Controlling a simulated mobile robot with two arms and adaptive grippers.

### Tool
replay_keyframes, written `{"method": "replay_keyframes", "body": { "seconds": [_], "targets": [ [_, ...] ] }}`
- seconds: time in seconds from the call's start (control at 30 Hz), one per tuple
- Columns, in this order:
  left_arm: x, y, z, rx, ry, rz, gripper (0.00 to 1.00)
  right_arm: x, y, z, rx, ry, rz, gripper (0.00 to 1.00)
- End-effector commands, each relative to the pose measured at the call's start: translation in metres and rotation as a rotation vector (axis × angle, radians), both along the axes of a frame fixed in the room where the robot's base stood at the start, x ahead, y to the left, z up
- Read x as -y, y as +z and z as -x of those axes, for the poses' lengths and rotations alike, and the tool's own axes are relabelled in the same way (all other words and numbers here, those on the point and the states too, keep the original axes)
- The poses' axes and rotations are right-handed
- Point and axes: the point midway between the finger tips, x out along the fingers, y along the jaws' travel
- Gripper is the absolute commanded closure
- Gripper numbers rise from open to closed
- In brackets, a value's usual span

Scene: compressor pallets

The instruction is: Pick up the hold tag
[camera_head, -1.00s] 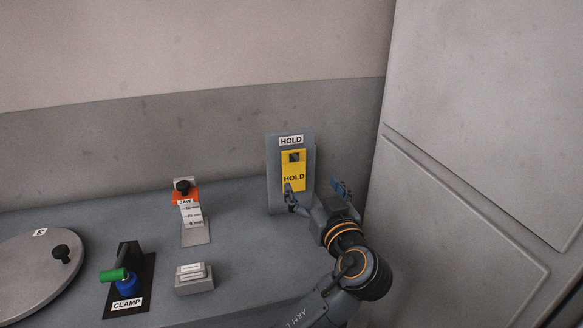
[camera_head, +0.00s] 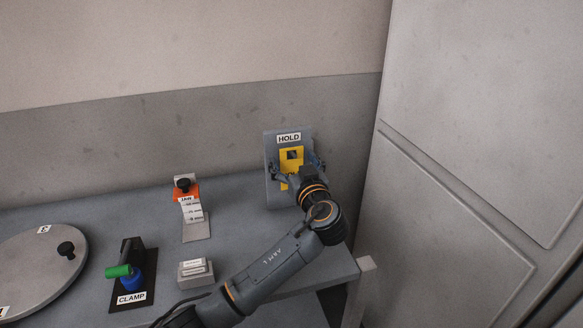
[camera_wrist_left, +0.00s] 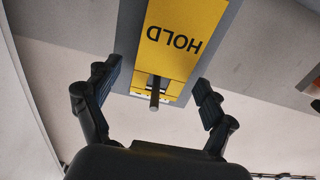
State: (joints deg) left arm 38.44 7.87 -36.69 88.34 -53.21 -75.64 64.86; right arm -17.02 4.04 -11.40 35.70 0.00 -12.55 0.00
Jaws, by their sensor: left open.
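The yellow hold tag (camera_head: 291,166) is upright against a grey board (camera_head: 273,150) with a white HOLD label on top. A dark square shows near the tag's upper end. My left gripper (camera_head: 297,171) is in front of the tag and covers its lower part. In the left wrist view the tag (camera_wrist_left: 184,32) shows its HOLD lettering upside down, and a short dark peg (camera_wrist_left: 154,98) sticks out. My left gripper (camera_wrist_left: 157,88) is open there, one finger on each side of the tag's line, with nothing visibly gripped. My right gripper is not in view.
Left of the board stand an orange-and-white gauge piece (camera_head: 189,205), a small grey block (camera_head: 195,274), a CLAMP fixture (camera_head: 130,275) with a green handle, and a round plate (camera_head: 30,270). A wall rises behind. A large grey panel (camera_head: 460,150) stands close on the right.

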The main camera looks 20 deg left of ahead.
Motion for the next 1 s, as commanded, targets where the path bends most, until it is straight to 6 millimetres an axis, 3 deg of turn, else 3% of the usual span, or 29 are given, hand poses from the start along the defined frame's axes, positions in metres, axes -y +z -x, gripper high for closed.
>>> {"method": "replay_keyframes", "body": {
  "seconds": [0.1,0.33,0.83,1.0],
  "targets": [
    [0.000,0.000,0.000,0.000,0.000,0.000,0.19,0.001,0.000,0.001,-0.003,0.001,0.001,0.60],
    [0.000,0.000,0.000,0.000,0.000,0.000,0.65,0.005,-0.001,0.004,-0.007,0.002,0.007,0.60],
    [0.001,0.006,0.001,0.003,-0.001,0.002,0.65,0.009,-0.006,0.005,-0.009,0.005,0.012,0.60],
    [0.015,0.005,0.021,0.000,-0.004,0.001,0.65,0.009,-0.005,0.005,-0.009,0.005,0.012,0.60]
  ]
}}
